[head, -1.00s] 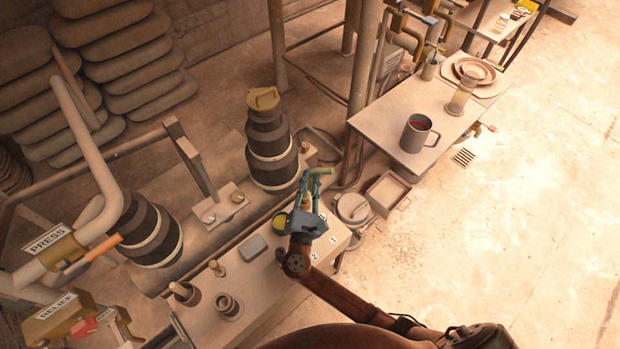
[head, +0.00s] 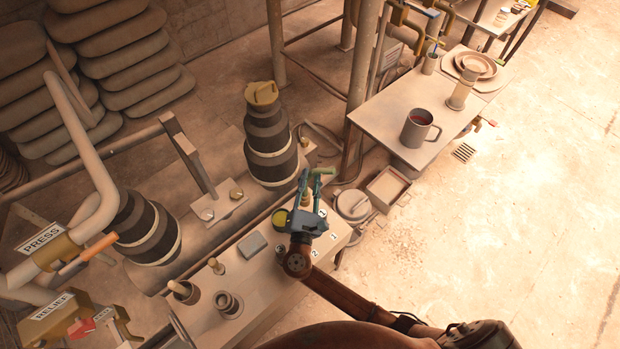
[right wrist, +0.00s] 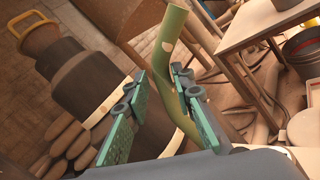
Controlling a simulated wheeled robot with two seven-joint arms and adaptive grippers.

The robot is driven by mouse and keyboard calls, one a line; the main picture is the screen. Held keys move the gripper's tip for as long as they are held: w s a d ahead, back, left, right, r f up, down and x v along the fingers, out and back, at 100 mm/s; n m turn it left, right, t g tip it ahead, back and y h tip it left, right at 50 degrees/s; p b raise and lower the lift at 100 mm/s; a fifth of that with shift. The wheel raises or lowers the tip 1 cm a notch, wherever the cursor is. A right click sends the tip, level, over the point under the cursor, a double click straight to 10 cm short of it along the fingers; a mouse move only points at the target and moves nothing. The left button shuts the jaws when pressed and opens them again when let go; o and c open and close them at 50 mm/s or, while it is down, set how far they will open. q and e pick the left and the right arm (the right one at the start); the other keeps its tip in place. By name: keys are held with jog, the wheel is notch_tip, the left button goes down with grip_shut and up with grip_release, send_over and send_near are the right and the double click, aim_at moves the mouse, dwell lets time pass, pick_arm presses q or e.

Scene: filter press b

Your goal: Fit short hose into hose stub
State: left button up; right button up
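My right gripper (head: 311,178) is above the far end of the bench, its two fingers apart. In the right wrist view its green-padded fingers (right wrist: 159,85) stand on either side of a curved olive-green hose (right wrist: 172,48). The hose lies close to the right-hand finger, with a gap to the left-hand one. I cannot tell whether it touches the right-hand finger. In the head view a short green piece of the hose (head: 325,171) shows at the fingertips. The hose's lower end is hidden by the gripper. I cannot pick out the hose stub. My left gripper is not in view.
The bench (head: 250,290) carries a ringed socket (head: 228,304), pegs and a grey block (head: 252,245). A dark banded cylinder (head: 268,135) stands behind the gripper. A table (head: 385,118) with a mug (head: 419,128) is at the upper right. The floor at right is clear.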

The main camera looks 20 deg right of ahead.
jog(key=o, duration=0.3)
jog(key=shift+o, duration=0.2)
jog(key=v, duration=1.2)
jog(key=shift+f, duration=0.1)
